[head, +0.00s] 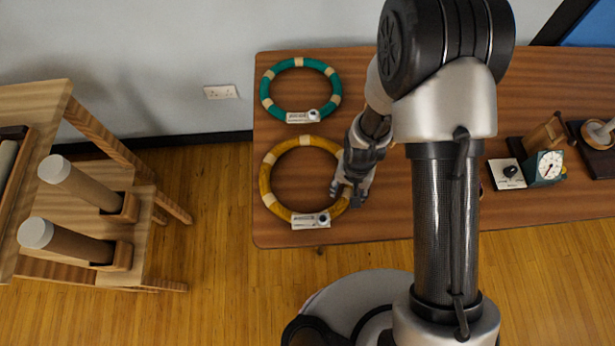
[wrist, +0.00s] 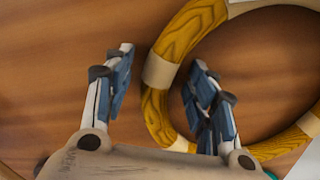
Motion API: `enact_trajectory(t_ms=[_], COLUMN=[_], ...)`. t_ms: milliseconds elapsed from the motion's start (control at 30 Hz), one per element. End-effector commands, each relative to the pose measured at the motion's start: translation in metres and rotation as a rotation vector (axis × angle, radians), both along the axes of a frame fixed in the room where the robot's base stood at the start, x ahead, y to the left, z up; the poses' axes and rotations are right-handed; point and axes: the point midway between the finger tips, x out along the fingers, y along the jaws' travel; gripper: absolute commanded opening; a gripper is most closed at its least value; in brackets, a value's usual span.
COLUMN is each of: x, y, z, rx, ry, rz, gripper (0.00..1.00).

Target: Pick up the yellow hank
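The yellow hank (head: 268,192) is a ring with pale bands, lying on the wooden table left of my arm. A white tag with a round dark-centred piece lies at its lower edge. My gripper (head: 347,193) is over the hank's right side in the head view and hides part of it. In the wrist view my gripper (wrist: 162,58) is open, one finger outside the yellow ring (wrist: 188,36) and the other over its inner opening. A banded stretch of the ring shows between the fingers. I cannot tell how far above the table the fingertips are.
A green hank (head: 265,88) with a tag lies behind the yellow one. A dial box (head: 547,168) and a white-topped switch piece (head: 506,174) stand on the right of the table (head: 400,226). A wooden rack with rolls (head: 75,243) stands at left.

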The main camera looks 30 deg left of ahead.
Motion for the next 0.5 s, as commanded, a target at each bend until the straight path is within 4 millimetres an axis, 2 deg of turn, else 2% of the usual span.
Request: enact_trajectory(t_ms=[67, 500], x=[-0.0001, -0.0002], y=[-0.0001, -0.0001], z=[0.0001, 0.0001], rx=[0.000, 0.000], ry=[0.000, 0.001], rz=[0.000, 0.000], gripper=[0.45, 0.15])
